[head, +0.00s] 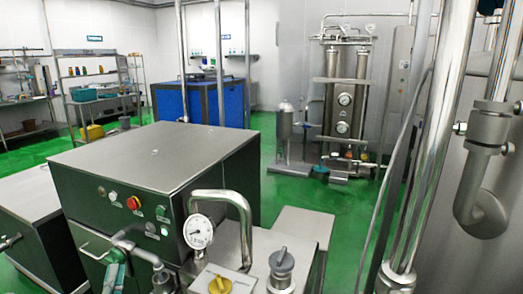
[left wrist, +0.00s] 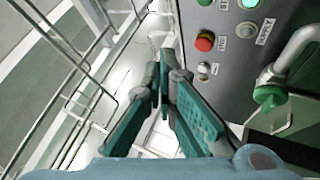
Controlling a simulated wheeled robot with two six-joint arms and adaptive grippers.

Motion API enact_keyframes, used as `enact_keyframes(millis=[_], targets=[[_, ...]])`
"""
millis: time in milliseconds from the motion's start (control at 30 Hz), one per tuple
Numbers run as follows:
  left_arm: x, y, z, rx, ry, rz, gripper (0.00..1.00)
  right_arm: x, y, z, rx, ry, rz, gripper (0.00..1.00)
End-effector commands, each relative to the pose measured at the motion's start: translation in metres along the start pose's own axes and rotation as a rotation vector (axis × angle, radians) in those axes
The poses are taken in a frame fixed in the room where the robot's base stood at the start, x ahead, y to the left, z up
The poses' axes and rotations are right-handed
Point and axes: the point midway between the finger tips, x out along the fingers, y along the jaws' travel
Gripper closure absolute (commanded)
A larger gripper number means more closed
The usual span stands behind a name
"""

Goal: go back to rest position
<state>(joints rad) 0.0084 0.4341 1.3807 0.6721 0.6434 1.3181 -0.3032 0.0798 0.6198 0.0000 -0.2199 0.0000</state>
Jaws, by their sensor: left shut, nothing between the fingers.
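My left gripper (head: 114,262) shows small at the lower left of the head view, in front of the steel cabinet and partly hidden among pipework. In the left wrist view its teal fingers (left wrist: 164,62) come together at the tips with nothing between them. They are beside the cabinet's button panel (left wrist: 225,65), apart from the red button (left wrist: 204,42). My right gripper is in neither view.
The steel cabinet (head: 150,155) carries a red button (head: 133,203). A gauge (head: 198,231) and bent pipe stand to its right. A green-handled valve (left wrist: 268,96) is close right of the fingers. Wire railing (left wrist: 70,95) lies left. Green floor (head: 290,190) is clear behind.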

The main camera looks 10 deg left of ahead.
Motion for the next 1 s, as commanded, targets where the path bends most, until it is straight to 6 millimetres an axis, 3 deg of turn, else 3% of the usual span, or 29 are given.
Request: enact_keyframes(millis=[233, 367, 500, 667, 800, 1000], targets=[[-0.019, -0.027, 0.043, 0.140, -0.128, -0.167, 1.00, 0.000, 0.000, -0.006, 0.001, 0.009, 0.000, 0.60], [-0.043, -0.047, 0.077, 0.272, -0.251, -0.296, 1.00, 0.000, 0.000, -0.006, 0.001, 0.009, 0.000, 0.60], [-0.088, -0.070, 0.117, 0.485, -0.448, -0.465, 1.00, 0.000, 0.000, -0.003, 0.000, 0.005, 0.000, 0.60], [-0.156, -0.085, 0.144, 0.766, -0.712, -0.649, 1.00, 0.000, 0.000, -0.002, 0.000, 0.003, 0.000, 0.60], [-0.219, -0.085, 0.146, 0.992, -0.946, -0.790, 1.00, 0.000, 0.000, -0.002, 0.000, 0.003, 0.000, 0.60], [-0.300, -0.063, 0.126, 1.235, -1.263, -0.970, 1.00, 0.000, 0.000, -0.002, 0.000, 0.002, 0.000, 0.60]])
